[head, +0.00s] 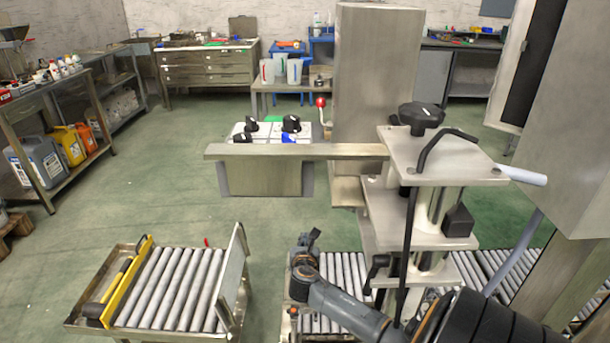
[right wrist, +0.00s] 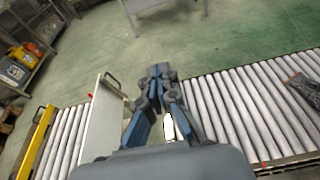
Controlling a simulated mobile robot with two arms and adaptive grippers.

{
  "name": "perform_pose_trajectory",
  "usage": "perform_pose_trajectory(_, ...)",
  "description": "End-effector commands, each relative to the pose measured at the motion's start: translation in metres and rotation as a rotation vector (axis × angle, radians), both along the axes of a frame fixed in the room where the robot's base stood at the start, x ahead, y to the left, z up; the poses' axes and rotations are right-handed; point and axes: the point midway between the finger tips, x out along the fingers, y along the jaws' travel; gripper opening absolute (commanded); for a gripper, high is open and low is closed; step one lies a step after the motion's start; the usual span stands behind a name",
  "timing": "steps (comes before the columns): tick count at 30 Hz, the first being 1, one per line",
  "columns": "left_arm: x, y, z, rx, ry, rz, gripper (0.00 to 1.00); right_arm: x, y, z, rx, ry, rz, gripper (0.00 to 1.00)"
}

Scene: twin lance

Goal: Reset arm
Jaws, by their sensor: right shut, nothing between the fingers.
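My right arm reaches in from the bottom right of the head view. My right gripper (head: 307,243) is above the roller conveyor, left of the metal machine. In the right wrist view the right gripper (right wrist: 160,72) has its blue-grey fingers together at the tips, with nothing between them. My left gripper is not in view.
A roller conveyor (head: 345,275) runs beneath my right arm. A roller cart (head: 172,287) with a yellow side bar and an upright plate (head: 232,275) stands to the left, separated by a gap. The metal machine (head: 440,165) and its horizontal bar (head: 290,152) stand close.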

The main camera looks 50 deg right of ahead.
Motion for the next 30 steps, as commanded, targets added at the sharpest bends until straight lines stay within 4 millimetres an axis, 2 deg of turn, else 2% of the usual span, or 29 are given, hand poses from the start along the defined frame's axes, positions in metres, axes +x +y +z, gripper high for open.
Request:
perform_pose_trajectory(6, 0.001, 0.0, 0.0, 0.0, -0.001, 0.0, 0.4, -0.017, 0.02, 0.008, 0.001, -0.001, 0.001, 0.0)
perform_pose_trajectory(17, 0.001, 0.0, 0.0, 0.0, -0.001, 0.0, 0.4, -0.022, 0.026, 0.01, 0.003, -0.001, -0.001, 0.0)
perform_pose_trajectory(20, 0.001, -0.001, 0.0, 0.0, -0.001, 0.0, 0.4, -0.027, 0.035, 0.005, 0.062, -0.031, -0.019, 0.0)
perform_pose_trajectory(23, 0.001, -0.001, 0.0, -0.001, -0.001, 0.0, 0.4, -0.044, 0.061, -0.008, 0.24, -0.119, -0.083, 0.0)
perform_pose_trajectory(26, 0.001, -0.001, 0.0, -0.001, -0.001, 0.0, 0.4, -0.073, 0.104, -0.025, 0.526, -0.25, -0.215, 0.0)
perform_pose_trajectory(30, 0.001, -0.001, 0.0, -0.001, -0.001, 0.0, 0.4, -0.124, 0.174, -0.043, 0.965, -0.424, -0.499, 0.0)
